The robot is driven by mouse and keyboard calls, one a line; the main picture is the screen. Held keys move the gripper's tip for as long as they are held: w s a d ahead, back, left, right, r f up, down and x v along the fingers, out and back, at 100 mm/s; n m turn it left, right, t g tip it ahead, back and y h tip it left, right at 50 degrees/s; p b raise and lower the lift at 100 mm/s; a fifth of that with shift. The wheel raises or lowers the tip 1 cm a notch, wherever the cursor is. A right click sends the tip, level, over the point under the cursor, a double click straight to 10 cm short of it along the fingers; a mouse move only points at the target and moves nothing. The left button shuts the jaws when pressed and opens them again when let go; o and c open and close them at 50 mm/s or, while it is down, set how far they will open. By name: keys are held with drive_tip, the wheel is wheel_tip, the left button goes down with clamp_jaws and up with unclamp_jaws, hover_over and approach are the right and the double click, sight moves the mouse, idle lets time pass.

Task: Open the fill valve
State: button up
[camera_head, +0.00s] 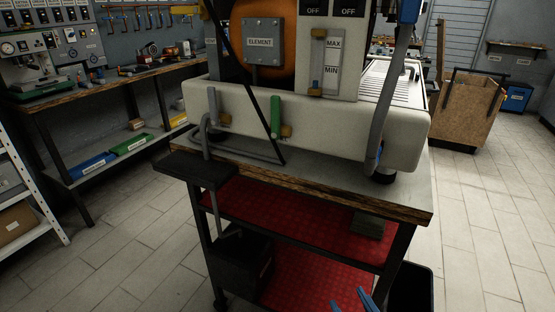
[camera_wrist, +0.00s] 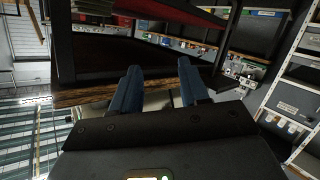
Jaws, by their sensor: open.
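The open boiler machine (camera_head: 330,138) stands on a cart's top. A valve with a green handle (camera_head: 276,115) is on its front face, the handle pointing upright beside a small brass fitting. No label shows on it, so I cannot tell for sure that it is the fill valve. A grey pipe (camera_head: 207,137) with a fitting is to its left. My gripper's blue fingertips (camera_head: 350,298) show at the bottom edge of the head view, well below the valve and touching nothing. In the wrist view my gripper (camera_wrist: 160,68) is open and empty, with no valve visible.
The cart's wooden top edge (camera_head: 330,187) juts out between my gripper and the machine. Red shelves (camera_head: 320,225) lie under it. A black box (camera_head: 240,265) sits at lower left of the cart. A wooden crate (camera_head: 466,112) stands behind right.

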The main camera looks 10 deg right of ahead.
drive_tip(key=w+a+r+m+h, duration=0.25)
drive_tip(key=w+r, duration=0.35)
drive_tip(key=w, duration=0.4)
drive_tip(key=m+g+h, duration=0.1)
drive_tip(key=m+h, duration=0.7)
drive_tip(key=m, duration=0.1)
approach(274, 104)
drive_tip(key=x, duration=0.3)
drive_tip(key=shift+p+x, duration=0.55)
drive_tip(key=shift+x, duration=3.25)
drive_tip(key=shift+c, duration=0.3)
clamp_jaws()
